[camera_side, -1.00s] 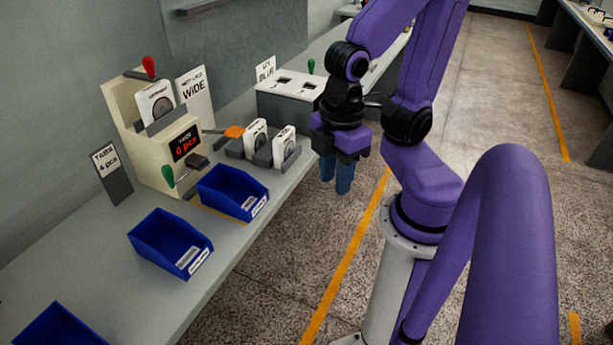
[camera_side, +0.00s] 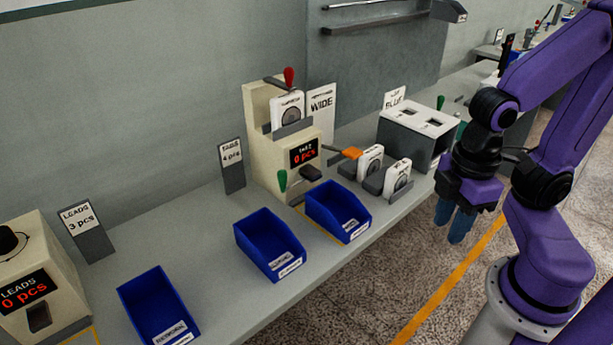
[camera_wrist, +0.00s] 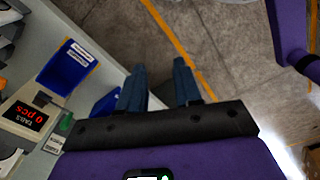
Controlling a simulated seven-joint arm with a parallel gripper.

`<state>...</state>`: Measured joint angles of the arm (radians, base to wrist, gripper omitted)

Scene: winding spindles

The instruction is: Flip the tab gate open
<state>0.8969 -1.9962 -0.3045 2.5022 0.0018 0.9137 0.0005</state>
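The cream tabs dispenser (camera_side: 258,130) stands on the bench, its display reading 0 pcs. A red-knobbed lever (camera_side: 289,77) is at its top. A green-knobbed lever (camera_side: 282,180) is low on its front, beside a dark outlet piece (camera_side: 311,173). I cannot tell from the labels which part is the tab gate. The display (camera_wrist: 25,115) also shows in the wrist view, with a small green part (camera_wrist: 67,122) near it. My gripper (camera_side: 451,220) is right of the dispenser, well apart from it, over the floor past the bench edge. Its blue fingers (camera_wrist: 159,88) are apart with nothing between them.
Blue bins (camera_side: 270,245) (camera_side: 338,210) stand in front of the dispenser. White spools (camera_side: 370,163) in grey holders and an orange-tipped lever (camera_side: 351,153) lie to its right. A grey box with two slots (camera_side: 415,130) is nearer my gripper. Bench between bins and signs is clear.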

